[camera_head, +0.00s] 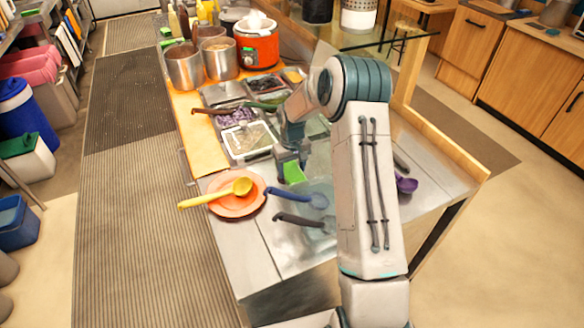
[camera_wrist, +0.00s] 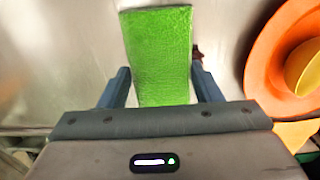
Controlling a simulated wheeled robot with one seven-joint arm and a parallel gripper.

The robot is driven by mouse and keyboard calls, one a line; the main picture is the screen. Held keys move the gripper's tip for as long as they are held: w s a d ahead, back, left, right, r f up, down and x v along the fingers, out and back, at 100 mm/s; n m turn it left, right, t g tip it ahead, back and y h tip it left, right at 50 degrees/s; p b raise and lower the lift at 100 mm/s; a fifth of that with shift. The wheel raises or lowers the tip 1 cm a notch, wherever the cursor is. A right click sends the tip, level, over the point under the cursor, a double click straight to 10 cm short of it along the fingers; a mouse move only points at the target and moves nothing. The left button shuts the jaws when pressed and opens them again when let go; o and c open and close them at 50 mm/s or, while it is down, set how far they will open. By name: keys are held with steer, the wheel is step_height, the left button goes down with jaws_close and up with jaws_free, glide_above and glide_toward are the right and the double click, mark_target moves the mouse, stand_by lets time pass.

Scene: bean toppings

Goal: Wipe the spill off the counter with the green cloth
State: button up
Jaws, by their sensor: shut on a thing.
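The green cloth (camera_head: 293,172) is at the counter, just below my gripper (camera_head: 290,160) in the head view. In the wrist view the green cloth (camera_wrist: 158,50) stretches out from between the two fingers of my gripper (camera_wrist: 160,90), which is shut on it. The steel counter (camera_head: 262,262) lies under it. A small dark reddish patch (camera_wrist: 197,52) shows just right of the cloth in the wrist view; I cannot tell whether it is the spill. My arm hides part of the counter in the head view.
An orange plate (camera_head: 232,205) with a yellow ladle (camera_head: 243,187) sits left of the cloth. A blue ladle (camera_head: 300,196) and a dark-handled utensil (camera_head: 298,220) lie in front. A purple scoop (camera_head: 406,184) lies right of my arm. Topping trays (camera_head: 250,138) are behind.

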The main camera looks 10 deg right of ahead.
steer(key=shift+a, duration=0.15)
steer(key=shift+s+a+b, duration=0.2)
steer(key=shift+a+b, duration=0.05)
steer(key=shift+a, duration=0.55)
steer(key=shift+s+a+b, duration=0.15)
steer(key=shift+a+b, duration=0.05)
steer(key=shift+a, duration=0.55)
steer(key=shift+s+a+b, duration=0.2)
steer(key=shift+a+b, duration=0.05)
steer(key=shift+a, duration=0.55)
steer(key=shift+w+d, duration=0.25)
steer(key=shift+d, duration=1.05)
steer(key=shift+w+d, duration=0.25)
steer(key=shift+d, duration=1)
steer(key=shift+r+p, duration=2)
steer(key=shift+r, duration=2)
